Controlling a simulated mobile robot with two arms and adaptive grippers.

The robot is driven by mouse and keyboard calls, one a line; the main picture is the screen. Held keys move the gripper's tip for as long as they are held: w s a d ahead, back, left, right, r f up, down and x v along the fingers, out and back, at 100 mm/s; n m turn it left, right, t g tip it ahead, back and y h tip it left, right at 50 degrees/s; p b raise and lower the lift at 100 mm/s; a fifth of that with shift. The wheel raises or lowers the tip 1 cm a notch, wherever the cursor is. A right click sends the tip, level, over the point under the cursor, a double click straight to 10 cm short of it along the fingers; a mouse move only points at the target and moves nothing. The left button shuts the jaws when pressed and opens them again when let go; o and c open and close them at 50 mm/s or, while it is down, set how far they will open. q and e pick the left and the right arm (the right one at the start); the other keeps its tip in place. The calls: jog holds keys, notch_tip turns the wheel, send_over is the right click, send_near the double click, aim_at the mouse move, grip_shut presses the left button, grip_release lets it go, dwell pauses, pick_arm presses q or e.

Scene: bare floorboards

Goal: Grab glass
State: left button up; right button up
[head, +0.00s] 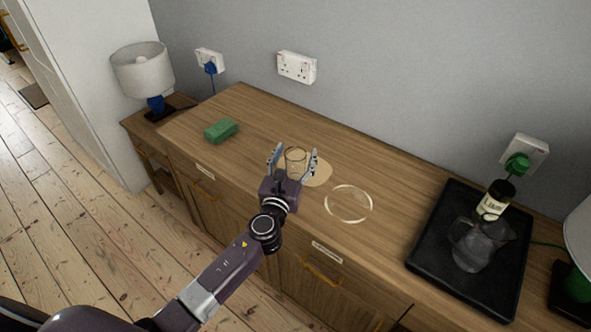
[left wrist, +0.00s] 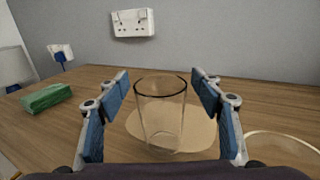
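A clear glass (head: 295,162) stands upright on a round tan mat (head: 320,172) on the wooden sideboard. My left gripper (head: 293,160) is open, with one finger on each side of the glass. In the left wrist view the glass (left wrist: 161,112) stands between the blue finger pads (left wrist: 161,98), with a visible gap on both sides. The lower edge of the glass is close to my gripper's body. My right gripper is in neither view.
A clear round plate (head: 348,204) lies right of the mat. A green block (head: 221,130) lies to the left. A black tray (head: 428,258) on the right holds a glass jug (head: 474,247) and a dark bottle (head: 495,202). A lamp (head: 143,72) stands at far left.

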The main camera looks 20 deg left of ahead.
pick_arm(q)
grip_shut()
jog(key=shift+r, duration=0.1)
dwell(0.3)
